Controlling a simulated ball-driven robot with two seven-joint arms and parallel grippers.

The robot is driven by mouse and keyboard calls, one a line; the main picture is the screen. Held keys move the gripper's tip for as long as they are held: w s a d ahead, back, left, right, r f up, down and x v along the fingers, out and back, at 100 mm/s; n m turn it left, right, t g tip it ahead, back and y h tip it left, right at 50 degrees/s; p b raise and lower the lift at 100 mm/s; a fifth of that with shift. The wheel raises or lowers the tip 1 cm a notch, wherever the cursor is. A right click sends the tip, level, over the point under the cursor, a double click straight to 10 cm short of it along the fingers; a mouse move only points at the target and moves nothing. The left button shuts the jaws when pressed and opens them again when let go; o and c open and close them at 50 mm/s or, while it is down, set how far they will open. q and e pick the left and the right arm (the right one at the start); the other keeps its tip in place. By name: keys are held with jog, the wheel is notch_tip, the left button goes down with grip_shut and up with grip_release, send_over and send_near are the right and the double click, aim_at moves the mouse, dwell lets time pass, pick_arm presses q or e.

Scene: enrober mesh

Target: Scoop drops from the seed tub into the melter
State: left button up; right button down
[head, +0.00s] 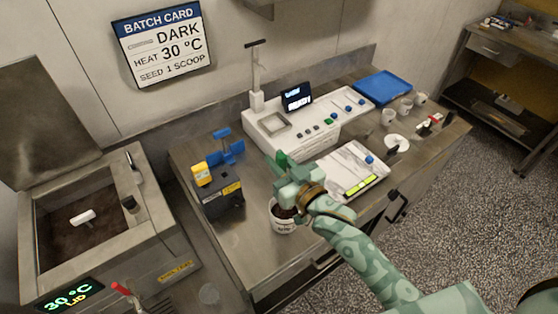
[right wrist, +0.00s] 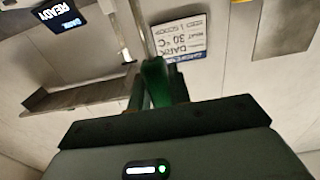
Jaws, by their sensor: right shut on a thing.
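The seed tub (head: 285,228) is a small white tub with dark drops inside, near the bench's front edge. My right gripper (head: 284,172) is above and partly in front of it, shut on a green handle (head: 281,157), which looks like the scoop's. The green handle also shows between the fingers in the right wrist view (right wrist: 155,82). The scoop's bowl is hidden, so I cannot tell whether it holds drops or is in the tub. The melter (head: 152,222) stands at left, its lid raised, with dark brown chocolate inside. My left gripper is not in view.
A dark box with a yellow block (head: 202,174) and blue clamp stands between melter and tub. Behind are a white machine (head: 290,130) and a marble slab (head: 348,170). A blue tray (head: 382,86) and cups lie further right. The batch card (head: 162,45) reads 30 °C, one scoop.

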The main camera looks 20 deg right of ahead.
notch_tip(320, 180, down, 8)
jog(key=b, duration=0.5)
dwell(0.5)
notch_tip(320, 180, up, 10)
jog(key=p, duration=1.1)
jog(key=shift+f, duration=0.1)
